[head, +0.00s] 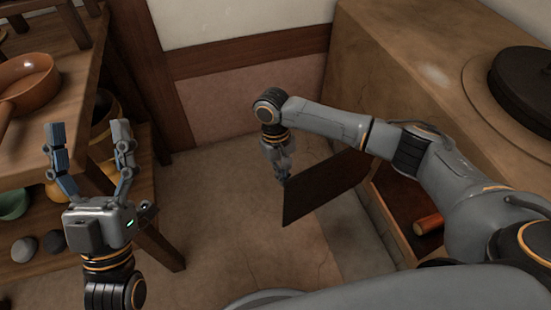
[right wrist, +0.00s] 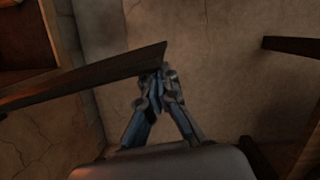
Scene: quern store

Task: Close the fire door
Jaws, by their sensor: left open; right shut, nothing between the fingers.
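The fire door (head: 325,188) is a dark flat panel that stands open, swung out from the low opening (head: 400,210) in the plastered stove at the right. In the right wrist view the door (right wrist: 85,78) shows nearly edge-on, running from the left to the fingertips. My right gripper (head: 281,172) is shut and empty, at the door's free edge; its fingers (right wrist: 158,75) look very close to the edge, but I cannot tell if they touch. My left gripper (head: 92,135) is open and empty, over at the left in front of the shelves.
The stove's top (head: 400,50) carries a dark round lid (head: 525,85). An orange-brown cylinder (head: 428,223) lies in the opening. Wooden shelves (head: 85,70) at the left hold an orange pan (head: 28,82), a green bowl (head: 14,203) and stones. The floor (head: 230,220) between is clear.

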